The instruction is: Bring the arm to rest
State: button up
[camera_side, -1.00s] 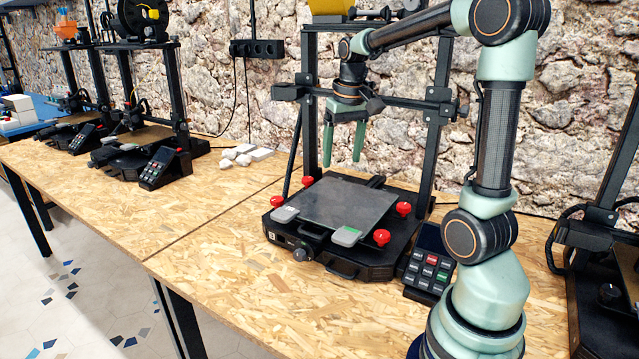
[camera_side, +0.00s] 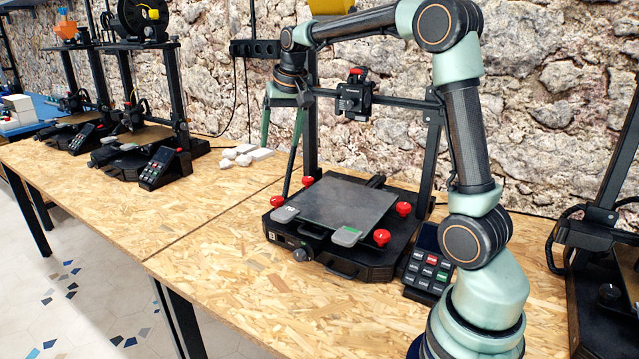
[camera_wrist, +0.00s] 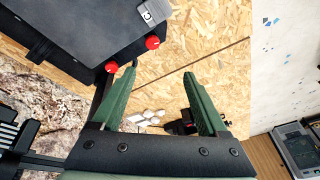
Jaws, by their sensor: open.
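My gripper (camera_side: 283,125) hangs high at the left post of the near printer in the side view, its green fingers pointing down. In the wrist view my gripper (camera_wrist: 160,82) has its two fingers spread with nothing between them. The near printer (camera_side: 345,265) stands on the wooden table (camera_side: 215,275) below and to the right of the gripper. Its dark build plate (camera_side: 345,203) is bare. In the wrist view the plate (camera_wrist: 75,30) is at the upper left, with red knobs beside it.
A keypad (camera_side: 430,268) stands right of the near printer. White pieces (camera_side: 245,155) lie on the table behind the gripper; they also show in the wrist view (camera_wrist: 150,114). Two more printers stand at the left, and another at the right edge. The table's front left is clear.

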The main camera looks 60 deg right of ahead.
jog(key=shift+a, duration=0.1)
jog(key=s+a+f+n+t+y, duration=0.1)
jog(key=s+a+n, duration=0.6)
jog(key=s+a, duration=0.8)
jog(key=s+f+t, duration=0.1)
jog(key=s+f, duration=0.1)
jog(key=s, duration=0.1)
jog(key=shift+s+a, duration=0.15)
jog(key=shift+a, duration=0.15)
